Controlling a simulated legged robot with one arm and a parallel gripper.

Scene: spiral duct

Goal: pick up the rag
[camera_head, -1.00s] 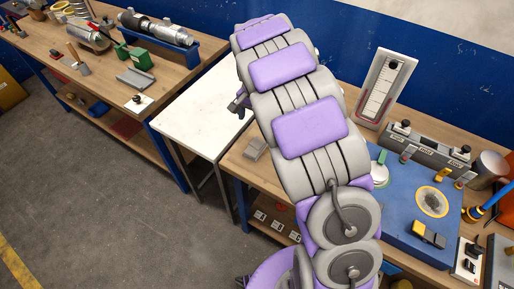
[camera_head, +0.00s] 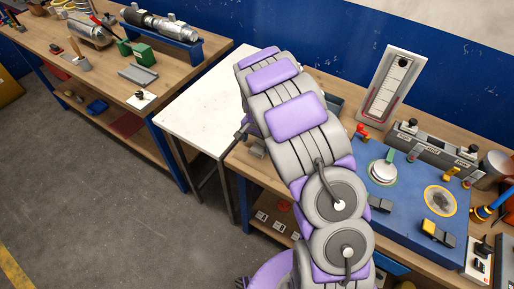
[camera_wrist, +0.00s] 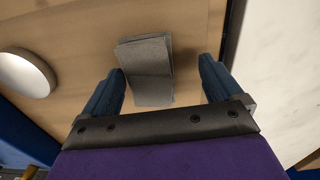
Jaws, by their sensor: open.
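The rag is a grey folded cloth (camera_wrist: 148,70) lying on the wooden bench top in the wrist view. A small grey piece of it also shows beside my arm in the head view (camera_head: 257,149). My gripper (camera_wrist: 163,82) is open, with one blue finger on each side of the rag in the picture. The rag lies between the fingers and beyond them, and no contact shows. The gap in height between fingertips and rag is hard to tell. In the head view my arm hides the gripper's fingers.
A round white object (camera_wrist: 24,73) stands left of the rag in the wrist view. A white table (camera_head: 200,115) adjoins the wooden bench. A blue panel (camera_head: 405,205) with knobs and a gauge board (camera_head: 392,88) stand to the right. The grey floor (camera_head: 90,210) is clear.

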